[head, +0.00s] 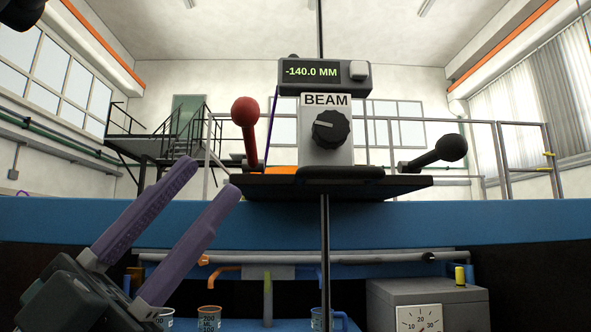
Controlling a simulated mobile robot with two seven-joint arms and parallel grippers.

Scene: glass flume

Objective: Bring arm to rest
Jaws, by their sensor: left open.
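My left gripper (208,180) comes in from the lower left. Its two purple fingers stand apart, tilted up and to the right, with nothing between them. The fingertips are left of and below a red-knobbed lever (245,122) in the picture, with a visible gap to the knob. My right gripper is not in view.
A box marked BEAM (326,130) carries a black dial and a display (318,72) reading -140.0 MM. A black-knobbed lever (449,148) is at its right. Below the blue beam (480,225) are beakers (209,318), pipes and a grey box with a gauge (421,318).

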